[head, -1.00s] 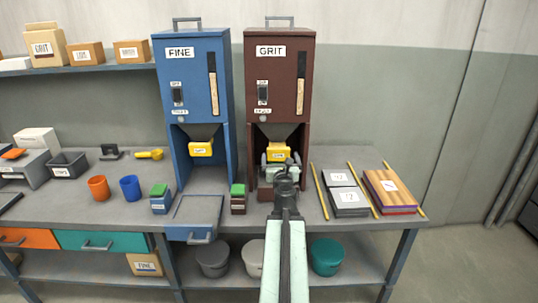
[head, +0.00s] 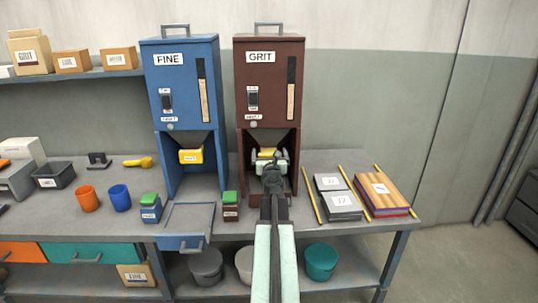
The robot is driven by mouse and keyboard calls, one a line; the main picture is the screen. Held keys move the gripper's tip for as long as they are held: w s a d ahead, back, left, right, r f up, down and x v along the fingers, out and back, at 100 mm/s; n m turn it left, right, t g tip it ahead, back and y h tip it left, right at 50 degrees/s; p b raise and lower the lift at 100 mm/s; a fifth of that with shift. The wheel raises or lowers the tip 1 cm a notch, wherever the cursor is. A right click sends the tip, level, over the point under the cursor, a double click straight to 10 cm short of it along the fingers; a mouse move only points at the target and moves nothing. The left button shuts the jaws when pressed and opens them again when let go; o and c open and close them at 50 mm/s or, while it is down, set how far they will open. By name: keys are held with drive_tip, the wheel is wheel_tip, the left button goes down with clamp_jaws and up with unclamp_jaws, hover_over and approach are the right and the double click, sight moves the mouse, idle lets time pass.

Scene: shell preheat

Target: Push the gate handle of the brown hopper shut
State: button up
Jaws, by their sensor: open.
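The brown hopper (head: 270,85), labelled GRIT, stands on the bench right of the blue hopper. Its yellow gate handle (head: 266,154) shows in the opening under the body, partly hidden by my gripper. My gripper (head: 270,158) is open, with its jaws at the hopper's opening in front of the handle. I cannot tell whether the jaws touch the handle. My arm reaches up from the bottom of the view and hides the lower part of the opening.
The blue hopper (head: 187,90), labelled FINE, has its own yellow handle (head: 191,156). A green-topped brown block (head: 231,206) stands left of my arm. Dark labelled plates (head: 337,198), yellow rods and a wooden stack (head: 382,193) lie to the right. Cups (head: 120,197) stand at left.

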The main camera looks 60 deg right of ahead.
sight(269, 146)
drive_tip(key=c, duration=2)
drive_tip(key=shift+o, duration=0.2)
drive_tip(key=x, duration=0.5)
drive_tip(key=o, duration=2)
drive_tip(key=shift+s, duration=0.1)
drive_tip(key=shift+c, duration=0.2)
drive_tip(key=v, duration=0.8)
